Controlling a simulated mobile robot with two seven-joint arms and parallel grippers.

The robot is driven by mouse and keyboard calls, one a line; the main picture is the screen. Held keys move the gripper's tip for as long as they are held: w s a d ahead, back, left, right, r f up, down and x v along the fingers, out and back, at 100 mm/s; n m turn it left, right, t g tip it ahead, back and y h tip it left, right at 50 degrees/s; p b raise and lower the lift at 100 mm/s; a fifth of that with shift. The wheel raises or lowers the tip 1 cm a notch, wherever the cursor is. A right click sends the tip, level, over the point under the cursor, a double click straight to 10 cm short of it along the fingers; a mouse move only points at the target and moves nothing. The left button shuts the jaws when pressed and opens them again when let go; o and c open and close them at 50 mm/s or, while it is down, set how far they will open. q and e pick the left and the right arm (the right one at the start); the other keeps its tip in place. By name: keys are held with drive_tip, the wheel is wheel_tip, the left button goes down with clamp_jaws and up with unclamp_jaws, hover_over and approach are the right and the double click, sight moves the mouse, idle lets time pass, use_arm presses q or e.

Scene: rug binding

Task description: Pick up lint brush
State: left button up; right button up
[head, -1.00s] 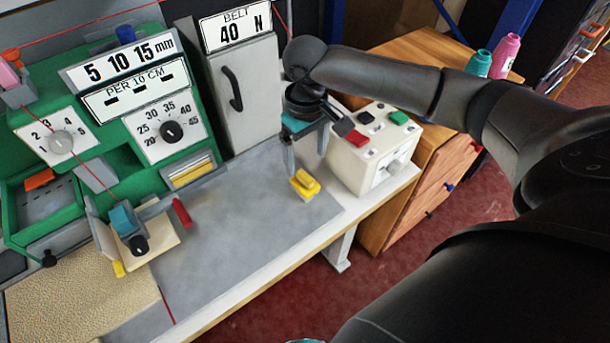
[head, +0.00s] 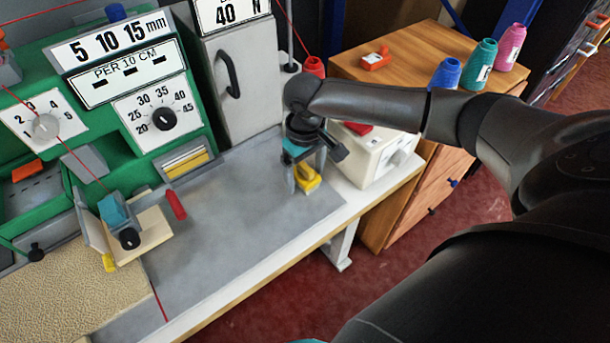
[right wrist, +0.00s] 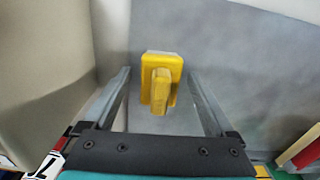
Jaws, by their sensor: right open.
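The lint brush, a yellow block with a raised grip (head: 309,178), lies on the grey worktop near its right end. My right gripper (head: 303,182) is open and points down over it, with one finger left of the brush and the other behind it. In the right wrist view the brush (right wrist: 161,66) lies between the two open fingers, with a gap on each side. Whether the fingertips touch the worktop is unclear. My left gripper is not in view.
A white control box (head: 376,158) stands close right of my right gripper. The grey cabinet (head: 240,90) is behind it. A wooden drawer unit (head: 420,50) with thread cones is at the right. The grey worktop (head: 235,225) is clear to the left, up to a red handle (head: 175,204).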

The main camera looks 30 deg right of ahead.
sight(305, 166)
drive_tip(key=shift+c, duration=1.4)
drive_tip(key=c, duration=0.3)
drive_tip(key=shift+r, duration=0.1)
clamp_jaws()
wheel_tip(305, 166, up, 20)
drive_tip(key=p, duration=0.6)
